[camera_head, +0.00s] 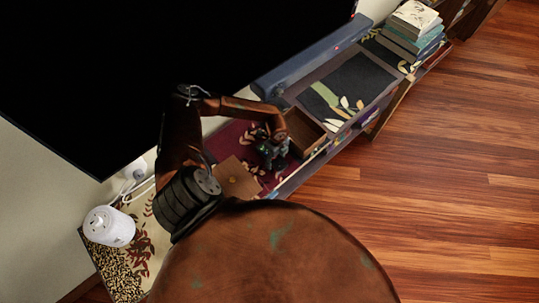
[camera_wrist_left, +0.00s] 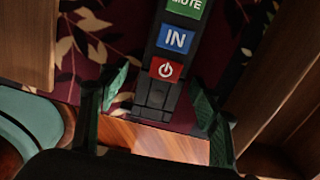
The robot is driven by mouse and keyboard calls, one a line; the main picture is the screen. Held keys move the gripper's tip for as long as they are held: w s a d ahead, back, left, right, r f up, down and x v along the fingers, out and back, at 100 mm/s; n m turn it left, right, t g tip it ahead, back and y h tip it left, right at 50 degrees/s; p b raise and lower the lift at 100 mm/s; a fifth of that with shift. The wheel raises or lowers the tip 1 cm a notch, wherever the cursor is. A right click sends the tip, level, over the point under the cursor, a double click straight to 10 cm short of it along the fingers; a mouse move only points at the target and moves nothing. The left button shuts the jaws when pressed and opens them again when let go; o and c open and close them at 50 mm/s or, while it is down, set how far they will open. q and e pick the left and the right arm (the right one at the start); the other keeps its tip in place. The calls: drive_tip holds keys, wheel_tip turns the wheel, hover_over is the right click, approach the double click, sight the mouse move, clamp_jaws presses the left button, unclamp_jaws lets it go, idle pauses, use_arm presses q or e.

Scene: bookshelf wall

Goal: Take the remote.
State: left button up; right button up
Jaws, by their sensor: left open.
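The remote (camera_wrist_left: 178,40) is dark, with green MUTE, blue IN and red power buttons. In the left wrist view it lies on a maroon, leaf-patterned surface, its near end between my fingers. My left gripper (camera_wrist_left: 158,90) is open, with one dark green finger on each side of the remote and a visible gap to each. In the head view the left gripper (camera_head: 271,150) is over the maroon part of the low shelf, and I cannot make out the remote there. The right gripper is not in view.
Wooden pieces stand either side of the left gripper, a box (camera_head: 305,130) to the right and a brown panel (camera_head: 237,179) to the left. A blue-grey bar (camera_head: 312,58) lies behind.

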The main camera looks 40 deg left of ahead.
use_arm(q)
drive_tip(key=shift+c, duration=0.7)
drive_tip(key=c, duration=1.2)
drive_tip(key=shift+r, duration=0.1)
